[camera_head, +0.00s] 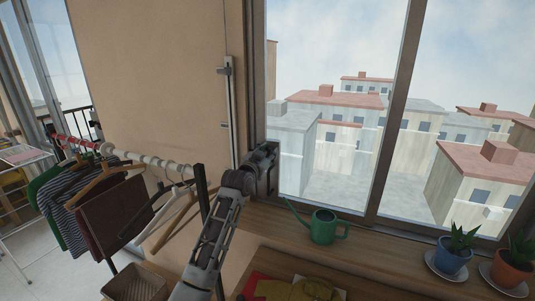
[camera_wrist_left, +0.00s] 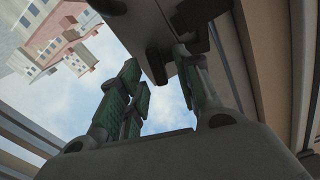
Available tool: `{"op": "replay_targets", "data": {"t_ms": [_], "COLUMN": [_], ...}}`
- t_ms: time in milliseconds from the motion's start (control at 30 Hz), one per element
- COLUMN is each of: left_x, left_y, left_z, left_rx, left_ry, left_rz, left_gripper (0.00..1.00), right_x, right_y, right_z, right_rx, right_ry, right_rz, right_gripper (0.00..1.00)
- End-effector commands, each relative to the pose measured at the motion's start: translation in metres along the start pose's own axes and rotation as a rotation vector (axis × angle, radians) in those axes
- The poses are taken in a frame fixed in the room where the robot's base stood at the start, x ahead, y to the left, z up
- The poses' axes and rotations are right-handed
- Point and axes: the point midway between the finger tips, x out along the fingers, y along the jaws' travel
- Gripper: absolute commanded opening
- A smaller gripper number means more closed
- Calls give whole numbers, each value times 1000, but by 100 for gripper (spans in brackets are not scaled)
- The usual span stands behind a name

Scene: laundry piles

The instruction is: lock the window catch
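The window (camera_head: 392,110) fills the right of the head view, and its left frame (camera_head: 257,70) stands beside the wall. My left gripper (camera_head: 268,158) is at this frame, above the sill. In the left wrist view its green-padded fingers (camera_wrist_left: 158,98) are apart, with sky showing between them. A dark grey piece (camera_wrist_left: 150,35) with a darker knob lies at and beyond the right finger. It may be the window catch; I cannot tell if the finger touches it. In the head view the gripper hides any catch there. My right gripper is not in view.
A green watering can (camera_head: 323,227) stands on the wooden sill (camera_head: 375,240), close right of my left gripper. Potted plants, one in a blue pot (camera_head: 452,262), stand further right. A clothes rack with hanging garments (camera_head: 110,215) is at left. Folded clothes (camera_head: 295,289) lie below.

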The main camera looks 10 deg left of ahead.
Motion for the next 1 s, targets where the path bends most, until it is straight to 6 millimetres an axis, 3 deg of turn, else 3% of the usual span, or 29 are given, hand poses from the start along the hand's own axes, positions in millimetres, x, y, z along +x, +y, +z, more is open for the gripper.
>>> {"op": "replay_targets", "data": {"t_ms": [267, 533, 1000], "left_x": [0, 0, 0], "left_y": [0, 0, -1], "left_z": [0, 0, -1], "left_rx": [0, 0, -102], "left_ry": [0, 0, -1], "left_rz": [0, 0, 1], "left_gripper": [34, 0, 0], "right_x": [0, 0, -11], "right_y": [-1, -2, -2], "right_z": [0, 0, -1], "right_rx": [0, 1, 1], "right_ry": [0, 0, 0], "right_rz": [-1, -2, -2], "right_gripper": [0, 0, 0]}}
